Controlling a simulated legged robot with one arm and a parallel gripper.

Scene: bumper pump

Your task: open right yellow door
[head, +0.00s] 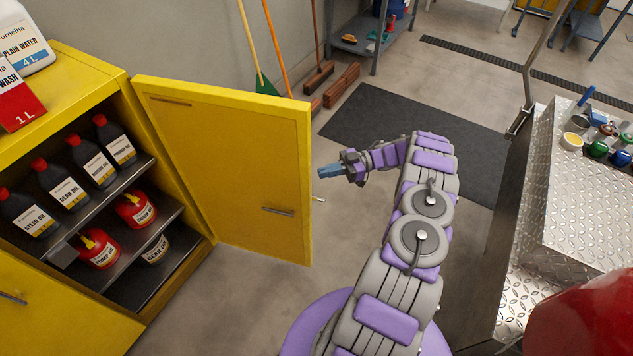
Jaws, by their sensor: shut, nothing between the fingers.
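The right yellow door (222,165) of the yellow cabinet (95,78) stands swung out wide, away from the shelves. Its dark handle (277,211) is on the face toward me, and a small light piece (319,199) sticks out past its free edge. My gripper (325,172) is shut and empty. In the picture it sits just right of the door's free edge, pointing left toward it. I cannot tell whether it touches the door. The left yellow door (60,310) is at the lower left with a handle (12,297).
The cabinet shelves hold black oil bottles (92,160) and red containers (136,208). A water jug (25,40) stands on top. Brooms (275,50) lean on the wall behind the door. A metal bench (585,190) stands at right; a dark mat (410,125) lies on open floor.

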